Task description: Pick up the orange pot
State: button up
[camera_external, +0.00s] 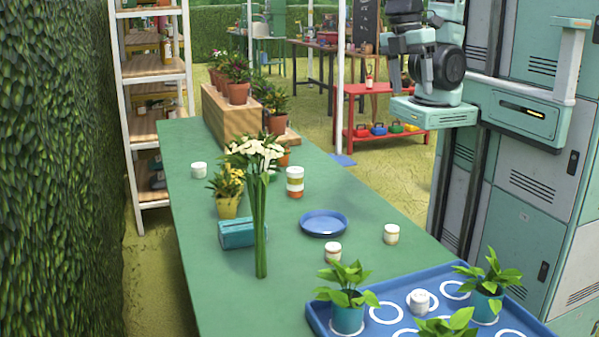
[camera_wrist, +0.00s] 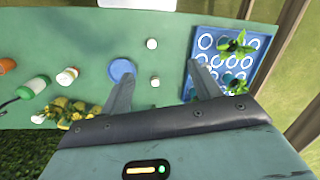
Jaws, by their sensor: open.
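A small orange pot (camera_external: 284,157) stands on the green table, partly hidden behind white flowers, near the foot of the wooden step stand. More orange-brown pots (camera_external: 238,93) with plants stand on that stand, so I cannot tell which one the task means. In the wrist view an orange round thing (camera_wrist: 7,66) is cut by the left edge and looks like the small pot. My gripper (camera_wrist: 160,74) is open with nothing between its fingers. It points down at the table, well to the right of the orange thing.
The table (camera_external: 205,285) also holds a blue plate (camera_external: 323,224), white jars (camera_external: 391,234), a banded jar (camera_external: 295,182), a yellow flower pot (camera_external: 228,206) and a teal box (camera_external: 242,233). A blue tray (camera_external: 318,318) with plants is at the near end. A hedge (camera_external: 55,170) borders the left.

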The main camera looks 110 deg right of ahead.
jog(key=w+d+f+m+t+y+b, duration=0.15)
jog(key=w+d+m+y+b, duration=0.3)
jog(key=w+d+m, duration=0.6)
jog(key=w+d+m+t+y+b, duration=0.25)
jog(key=w+d+m+y, duration=0.25)
jog(key=w+d+m, duration=0.5)
jog(key=s+d+r+m+t+b, duration=0.15)
jog(key=d+m+t, duration=0.3)
jog(key=d, duration=0.65)
jog(key=s+d+m+t+b, duration=0.25)
jog(key=d+m, duration=0.25)
jog(key=d, duration=0.7)
jog(key=s+d+m+t+h+b, duration=0.25)
jog(key=s+d+m+t, duration=0.35)
jog(key=s+d, duration=0.65)
send_near(277, 154)
jog(key=shift+w+a+r, duration=0.1)
jog(key=shift+w+r, duration=0.05)
jog(key=shift+w, duration=0.4)
jog(key=shift+w+a+r, duration=0.1)
jog(key=shift+w+r, duration=0.05)
jog(key=shift+w, duration=0.35)
jog(key=shift+w+a+f+n+p, duration=0.2)
jog(key=shift+w+a+n+p, duration=0.2)
jog(key=shift+w, duration=0.4)
jog(key=shift+x, duration=2.9)
jog(key=c, duration=0.9)
